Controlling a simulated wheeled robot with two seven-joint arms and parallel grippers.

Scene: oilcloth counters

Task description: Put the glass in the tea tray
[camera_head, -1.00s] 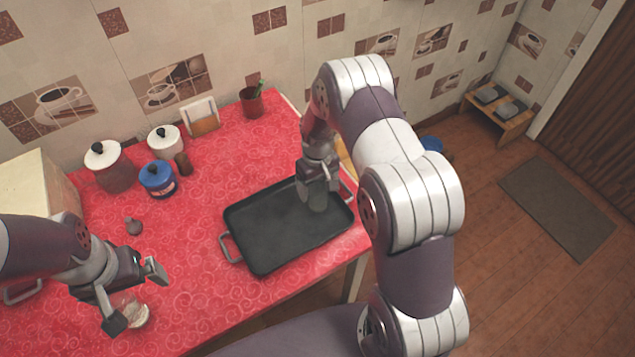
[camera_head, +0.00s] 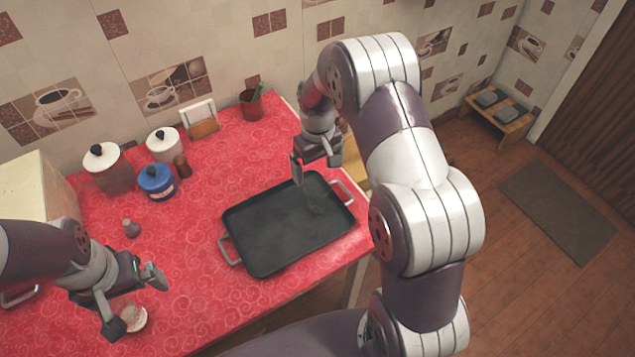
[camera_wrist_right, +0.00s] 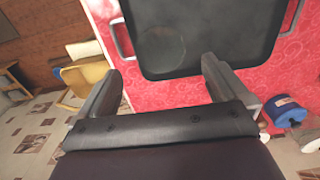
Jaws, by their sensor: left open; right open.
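The tea tray (camera_head: 262,252) is a black rectangular tray with a metal handle at each end, lying on the red counter. The glass (camera_head: 316,200) is clear and faint, standing inside the tray toward its right end. It shows in the right wrist view as a pale round outline (camera_wrist_right: 162,47) on the tray floor. My right gripper (camera_head: 316,168) is open and empty above the glass, apart from it. In the right wrist view its spread fingers (camera_wrist_right: 160,75) have nothing between them. My left gripper (camera_head: 134,302) is open over the counter's near left.
A small white dish (camera_head: 134,318) lies by the left gripper. A blue pot (camera_head: 157,181), white-lidded jars (camera_head: 108,170), a brown shaker (camera_head: 183,166) and a grey bulb-shaped item (camera_head: 132,229) stand at left. The counter between them and the tray is clear.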

